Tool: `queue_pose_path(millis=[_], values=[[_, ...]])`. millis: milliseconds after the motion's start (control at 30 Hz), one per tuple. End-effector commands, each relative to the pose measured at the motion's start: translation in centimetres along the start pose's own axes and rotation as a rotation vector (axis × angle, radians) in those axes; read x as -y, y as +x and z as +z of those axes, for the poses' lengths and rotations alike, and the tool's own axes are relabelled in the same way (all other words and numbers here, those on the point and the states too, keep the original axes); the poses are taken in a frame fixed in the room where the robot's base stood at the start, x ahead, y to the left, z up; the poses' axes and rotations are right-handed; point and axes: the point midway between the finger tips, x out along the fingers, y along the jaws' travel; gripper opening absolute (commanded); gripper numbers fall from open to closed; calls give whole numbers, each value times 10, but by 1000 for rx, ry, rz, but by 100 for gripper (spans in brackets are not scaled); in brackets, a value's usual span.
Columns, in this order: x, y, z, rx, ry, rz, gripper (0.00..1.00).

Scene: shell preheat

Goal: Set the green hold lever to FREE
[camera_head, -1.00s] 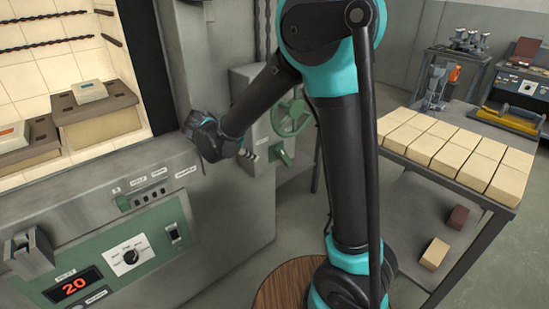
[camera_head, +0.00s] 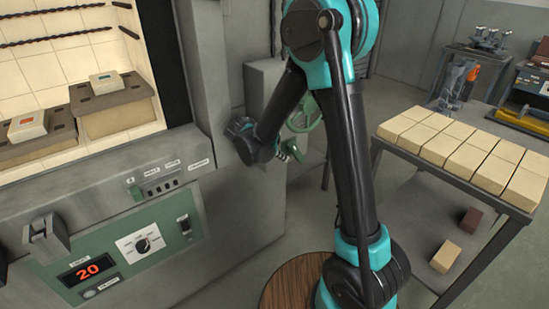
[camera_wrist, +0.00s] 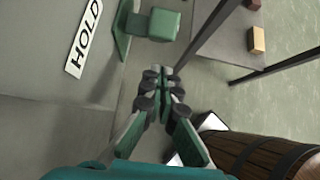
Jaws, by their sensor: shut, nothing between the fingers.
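The green hold lever (camera_wrist: 160,25) is at the top middle of the wrist view, its block-like handle standing out from a narrow green plate on the grey wall. A white HOLD label (camera_wrist: 84,38) is on the wall to its left. A FREE marking is not visible. My gripper (camera_wrist: 158,72) is shut and empty, its tips just below the lever in the picture, with a visible gap between them.
The furnace panel (camera_head: 130,245) with a display reading 20 is at left. A table of pale bricks (camera_head: 455,150) stands at right. A wooden barrel-like thing (camera_wrist: 250,155) is at lower right in the wrist view.

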Motion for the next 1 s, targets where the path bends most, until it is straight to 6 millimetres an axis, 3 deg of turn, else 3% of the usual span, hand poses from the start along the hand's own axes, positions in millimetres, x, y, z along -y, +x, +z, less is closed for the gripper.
queue_pose_path(millis=[200,667,1000], values=[[0,5,20,0,1,-1,0],[0,5,24,-10,0,-1,0],[1,2,47,-138,1,-1,0]])
